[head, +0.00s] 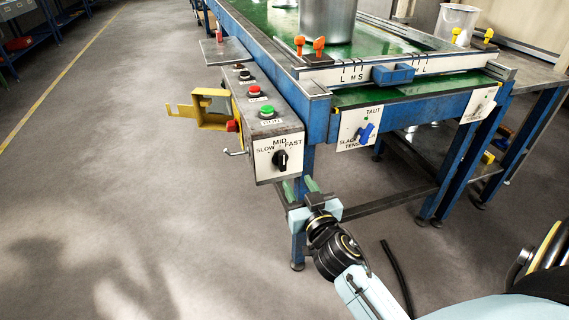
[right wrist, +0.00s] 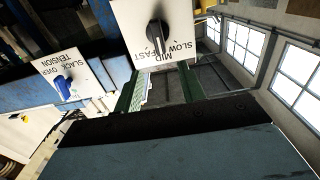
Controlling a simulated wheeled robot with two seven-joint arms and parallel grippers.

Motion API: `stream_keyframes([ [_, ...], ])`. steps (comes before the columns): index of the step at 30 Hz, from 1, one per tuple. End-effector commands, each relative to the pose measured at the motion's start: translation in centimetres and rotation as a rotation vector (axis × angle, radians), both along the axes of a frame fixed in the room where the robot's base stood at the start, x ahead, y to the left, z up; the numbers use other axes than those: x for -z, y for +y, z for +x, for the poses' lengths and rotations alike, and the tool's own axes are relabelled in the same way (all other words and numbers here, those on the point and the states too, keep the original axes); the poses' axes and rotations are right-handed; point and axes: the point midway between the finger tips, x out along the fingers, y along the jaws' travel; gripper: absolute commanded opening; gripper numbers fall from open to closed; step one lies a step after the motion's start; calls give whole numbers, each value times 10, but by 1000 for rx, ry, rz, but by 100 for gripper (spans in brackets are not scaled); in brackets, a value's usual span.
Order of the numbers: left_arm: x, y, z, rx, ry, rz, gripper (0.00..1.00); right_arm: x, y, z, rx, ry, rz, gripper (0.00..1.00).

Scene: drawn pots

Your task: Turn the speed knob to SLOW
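The black speed knob (head: 281,160) sits on a white plate (head: 266,168) marked SLOW, MID and FAST, on the end of the control box. It stands roughly upright in the head view; I cannot tell exactly which mark it points to. The knob (right wrist: 157,33) and its plate appear upside down at the top of the right wrist view. My right gripper (head: 300,187) is just below and in front of the plate, apart from the knob. Its two green fingers (right wrist: 160,92) are spread with nothing between them. My left gripper is not in view.
The control box carries a green button (head: 267,112), a red button (head: 254,91) and a yellow bracket (head: 205,112) on its left. A blue tension knob (head: 365,132) on another plate is to the right. Open floor (head: 130,200) lies to the left.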

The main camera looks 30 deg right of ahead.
Motion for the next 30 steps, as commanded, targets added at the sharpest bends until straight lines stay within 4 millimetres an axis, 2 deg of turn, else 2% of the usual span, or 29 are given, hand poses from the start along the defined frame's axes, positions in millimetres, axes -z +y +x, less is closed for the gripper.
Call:
stream_keyframes([
  [1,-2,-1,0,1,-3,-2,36,-1,-3,12,-2,-3,-5,40],
  [9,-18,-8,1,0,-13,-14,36,1,-15,66,-2,-1,-3,40],
  [15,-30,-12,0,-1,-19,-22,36,1,-22,93,-1,0,-2,40],
  [21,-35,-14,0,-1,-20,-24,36,1,-25,104,-1,2,-1,40],
  [29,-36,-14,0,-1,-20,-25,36,1,-25,105,-1,2,-1,40],
  [30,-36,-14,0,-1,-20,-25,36,1,-25,105,-1,2,-1,36],
])
